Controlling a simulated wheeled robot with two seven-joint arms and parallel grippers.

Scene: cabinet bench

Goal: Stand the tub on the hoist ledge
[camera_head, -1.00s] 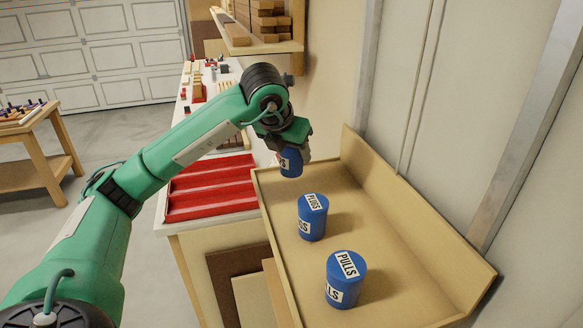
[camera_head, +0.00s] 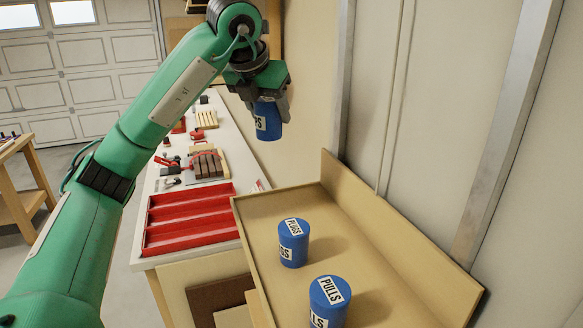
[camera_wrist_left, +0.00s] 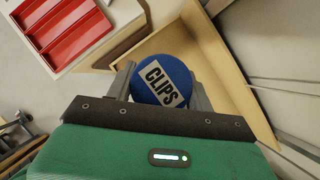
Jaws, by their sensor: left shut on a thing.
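My left gripper (camera_head: 268,98) is shut on a blue tub (camera_head: 268,125) and holds it upright in the air, above and beyond the far end of a wooden ledge (camera_head: 335,225). In the left wrist view the tub's lid (camera_wrist_left: 152,62) reads CLIPS and sits between the two fingers. Two similar blue tubs stand on the ledge: the PLUGS tub (camera_head: 293,245) and, nearer, the PULLS tub (camera_head: 329,303), cut by the bottom of the picture. My right gripper is not in view.
The ledge has a raised back along the wall and a low front lip. Its far part is bare. Left of it a white bench (camera_head: 155,200) carries a red compartment tray (camera_head: 190,218), a block with dark pieces (camera_head: 208,163) and small tools. Vertical metal rails run up the wall.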

